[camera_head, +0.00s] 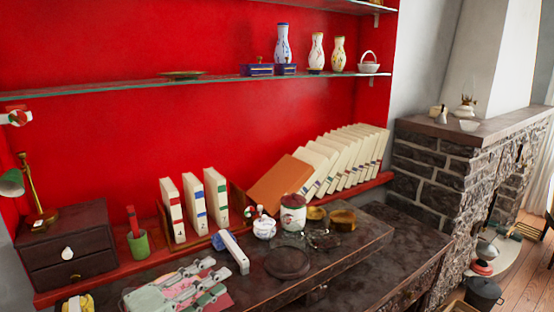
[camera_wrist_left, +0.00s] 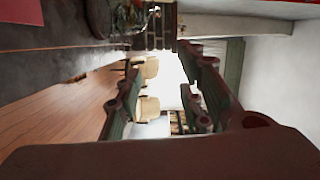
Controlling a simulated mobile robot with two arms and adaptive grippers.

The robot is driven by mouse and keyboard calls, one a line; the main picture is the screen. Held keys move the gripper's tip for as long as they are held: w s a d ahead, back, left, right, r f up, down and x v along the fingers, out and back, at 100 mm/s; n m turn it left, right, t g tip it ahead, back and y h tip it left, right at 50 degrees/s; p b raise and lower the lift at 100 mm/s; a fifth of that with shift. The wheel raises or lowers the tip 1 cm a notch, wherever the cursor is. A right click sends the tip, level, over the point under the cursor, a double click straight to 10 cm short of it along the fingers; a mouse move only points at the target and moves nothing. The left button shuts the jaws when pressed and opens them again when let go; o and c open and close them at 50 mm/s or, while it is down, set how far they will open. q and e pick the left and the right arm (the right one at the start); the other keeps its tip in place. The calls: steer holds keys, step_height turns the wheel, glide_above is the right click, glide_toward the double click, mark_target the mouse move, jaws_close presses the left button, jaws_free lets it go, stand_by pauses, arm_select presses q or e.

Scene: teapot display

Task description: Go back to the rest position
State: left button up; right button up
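My left gripper (camera_head: 208,277), pale green and pinkish, is at the bottom left of the head view, over the dark desk top (camera_head: 350,285). In the left wrist view its two green fingers (camera_wrist_left: 160,98) stand apart, with chairs and a bright background seen between them. It is open and I see nothing held in it. My right gripper is in neither view.
Near the gripper are a white bar with a blue end (camera_head: 236,253), a green pot (camera_head: 138,244) and a dark drawer box (camera_head: 70,245). A lidded jar (camera_head: 293,213) and a sugar bowl (camera_head: 264,228) stand farther right. A glass shelf (camera_head: 210,80) crosses above.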

arm_select(q)
step_height(320, 180, up, 4)
steer(key=s+r+n+t, duration=0.1)
steer(key=n+t, duration=0.4)
steer(key=a+f+n+t+y, duration=0.2)
steer(key=a+n+t+y, duration=0.1)
steer(key=a+n+y, duration=0.65)
steer(key=s+a+f+n+g+y, duration=0.3)
steer(key=s+f+n+g, duration=0.15)
steer(key=f, duration=0.35)
steer(key=s+a+f+n+g+y, duration=0.2)
steer(key=s+f+n+g+y, duration=0.25)
steer(key=f, duration=0.35)
steer(key=s+d+f+g+h, duration=0.3)
steer(key=s+d+f+g, duration=0.1)
steer(key=s+f, duration=0.4)
steer(key=s+d+f+g+h, duration=0.2)
steer(key=s+d+f+g, duration=0.3)
steer(key=s, duration=0.6)
step_height(320, 180, down, 27)
steer(key=s+a, duration=0.1)
steer(key=s, duration=0.1)
steer(key=s+a+f+g, duration=0.2)
steer(key=s+a+f, duration=0.1)
steer(key=s+f, duration=1.2)
steer(key=shift+s+a+f, duration=0.15)
steer(key=shift+s, duration=0.45)
